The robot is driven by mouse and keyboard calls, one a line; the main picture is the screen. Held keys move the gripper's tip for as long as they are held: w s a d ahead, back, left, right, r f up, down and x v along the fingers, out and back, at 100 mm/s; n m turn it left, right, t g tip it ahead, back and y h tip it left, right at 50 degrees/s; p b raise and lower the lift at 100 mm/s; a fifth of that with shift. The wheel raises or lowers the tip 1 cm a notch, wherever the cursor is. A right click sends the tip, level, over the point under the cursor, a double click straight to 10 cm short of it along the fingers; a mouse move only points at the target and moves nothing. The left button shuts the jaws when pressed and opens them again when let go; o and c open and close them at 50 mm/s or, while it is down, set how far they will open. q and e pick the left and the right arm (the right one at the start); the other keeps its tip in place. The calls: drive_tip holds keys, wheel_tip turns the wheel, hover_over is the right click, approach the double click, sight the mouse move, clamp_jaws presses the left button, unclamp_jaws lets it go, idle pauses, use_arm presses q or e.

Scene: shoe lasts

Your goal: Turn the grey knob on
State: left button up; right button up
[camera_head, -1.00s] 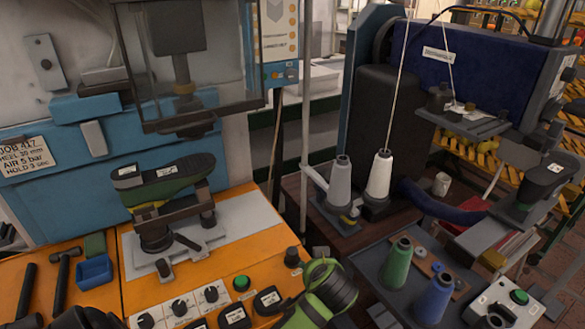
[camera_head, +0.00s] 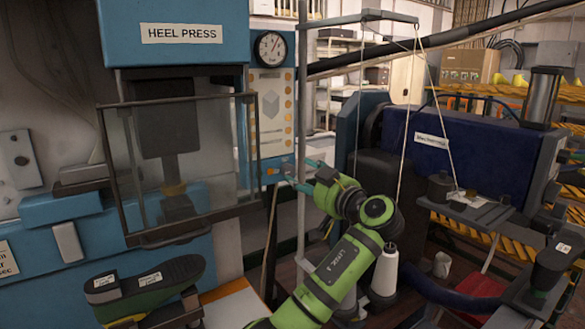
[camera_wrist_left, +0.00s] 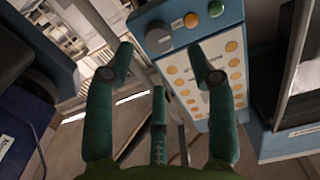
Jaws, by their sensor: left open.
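The grey knob (camera_wrist_left: 158,38) is a round grey disc on the blue end of a control panel, next to an orange button and a green button in the left wrist view. In the head view the blue end of the panel (camera_head: 268,171) shows beside my gripper, but I cannot make out the knob there. My left gripper (camera_head: 297,179) is at the panel's lower right. In the left wrist view its green fingers (camera_wrist_left: 160,70) are spread and empty, with the knob beyond and between the two upper fingertips. My right gripper is not in view.
The heel press (camera_head: 181,34) with its clear guard (camera_head: 195,150) stands left of the panel. A pale post (camera_head: 302,90) rises close to my left gripper.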

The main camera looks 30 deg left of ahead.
sight(290, 170)
use_arm(q)
drive_tip(key=p+x, duration=0.2)
drive_tip(key=x, duration=0.2)
drive_tip(key=shift+a, duration=0.15)
drive_tip(key=shift+w+a, duration=0.1)
drive_tip(key=shift+a, duration=0.25)
drive_tip(key=shift+f, duration=0.1)
drive_tip(key=shift+d, duration=0.1)
drive_tip(key=shift+c, duration=0.8)
drive_tip(key=c, duration=0.7)
clamp_jaws()
